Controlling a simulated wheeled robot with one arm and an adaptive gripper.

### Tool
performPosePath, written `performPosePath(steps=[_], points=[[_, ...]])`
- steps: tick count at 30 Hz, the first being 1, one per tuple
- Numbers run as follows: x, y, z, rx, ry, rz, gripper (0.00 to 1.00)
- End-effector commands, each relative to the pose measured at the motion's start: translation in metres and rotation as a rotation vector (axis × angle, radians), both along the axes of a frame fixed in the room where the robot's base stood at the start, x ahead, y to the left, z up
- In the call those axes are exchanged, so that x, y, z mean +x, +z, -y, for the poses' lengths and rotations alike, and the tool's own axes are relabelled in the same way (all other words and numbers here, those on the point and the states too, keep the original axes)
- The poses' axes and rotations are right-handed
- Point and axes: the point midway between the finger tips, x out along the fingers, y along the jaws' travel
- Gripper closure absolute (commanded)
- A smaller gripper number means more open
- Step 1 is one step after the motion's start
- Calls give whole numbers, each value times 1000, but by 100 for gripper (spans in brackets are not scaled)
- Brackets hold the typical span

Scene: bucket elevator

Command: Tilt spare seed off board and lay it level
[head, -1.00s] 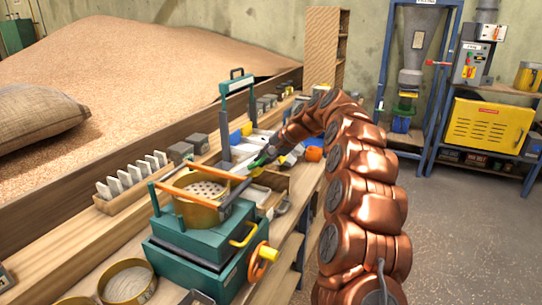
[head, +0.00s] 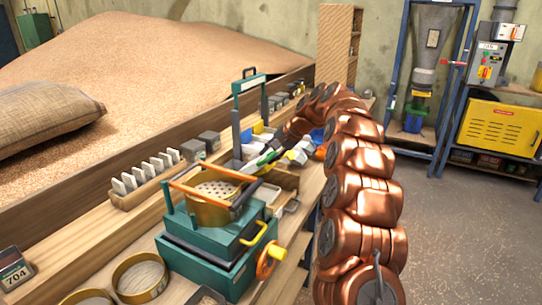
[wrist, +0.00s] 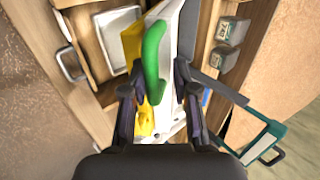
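A green handle (wrist: 154,62) on a white board-like piece (wrist: 172,30) lies between the two fingers of my gripper (wrist: 158,80) in the wrist view. The handle is close to the left finger; I cannot tell whether both fingers press on it. In the head view my gripper (head: 270,154) is low over the workbench, beyond the teal machine, with the green handle (head: 258,160) beside it. My arm hides part of this area. No seed can be made out on the white piece.
A teal machine (head: 205,255) with a perforated brass pan (head: 212,207) and orange bars stands close by. A teal-topped upright frame (head: 249,84) stands behind. A wooden rack of white plates (head: 146,170) is at left. The grey floor (head: 455,235) at right is clear.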

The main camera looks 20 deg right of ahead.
Motion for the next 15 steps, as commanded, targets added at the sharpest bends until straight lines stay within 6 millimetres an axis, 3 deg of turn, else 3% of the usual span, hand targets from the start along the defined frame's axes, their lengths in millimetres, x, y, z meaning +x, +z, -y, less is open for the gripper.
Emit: performPosePath(steps=[3,15], points=[[0,-1,1,0,-2,-2,61],[-4,4,6,-1,-2,-3,61]])
